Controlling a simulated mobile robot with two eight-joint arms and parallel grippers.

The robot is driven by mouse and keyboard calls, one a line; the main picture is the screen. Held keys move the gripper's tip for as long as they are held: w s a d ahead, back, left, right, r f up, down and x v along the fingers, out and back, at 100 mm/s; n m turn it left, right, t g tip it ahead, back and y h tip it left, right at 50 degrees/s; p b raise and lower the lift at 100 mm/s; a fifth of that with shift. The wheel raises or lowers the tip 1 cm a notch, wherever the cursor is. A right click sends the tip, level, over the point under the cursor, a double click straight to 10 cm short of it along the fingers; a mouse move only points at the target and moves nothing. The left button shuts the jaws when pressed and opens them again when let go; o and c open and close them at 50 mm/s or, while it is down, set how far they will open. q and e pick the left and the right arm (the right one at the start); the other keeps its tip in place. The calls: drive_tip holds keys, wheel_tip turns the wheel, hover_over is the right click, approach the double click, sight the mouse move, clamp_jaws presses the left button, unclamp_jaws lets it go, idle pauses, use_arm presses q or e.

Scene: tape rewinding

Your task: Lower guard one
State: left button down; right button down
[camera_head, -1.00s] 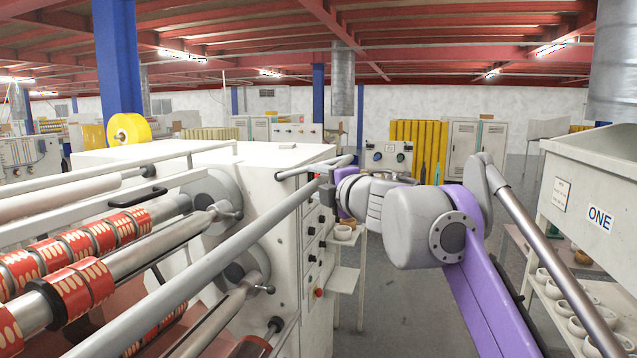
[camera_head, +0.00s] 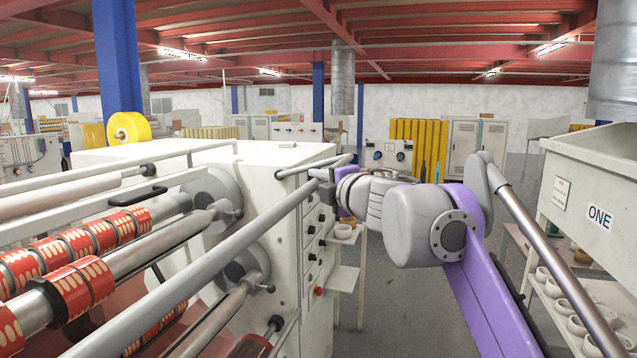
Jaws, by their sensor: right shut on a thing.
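Guard one appears as a long grey bar (camera_head: 200,265) that runs slantwise across the front of the white machine (camera_head: 285,160), from the lower left up to the machine's right end. My right gripper (camera_head: 326,186) is at the far upper end of this bar, shut on it. The fingertips are small and dark there, and the exact contact is hard to make out. My right arm (camera_head: 425,225), grey and purple, reaches in from the lower right. My left gripper is out of view.
Red printed rolls (camera_head: 70,285) sit on metal shafts behind the bar at left. Grey floor shows between.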

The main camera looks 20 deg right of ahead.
drive_tip(key=shift+f, duration=0.15)
idle(0.8)
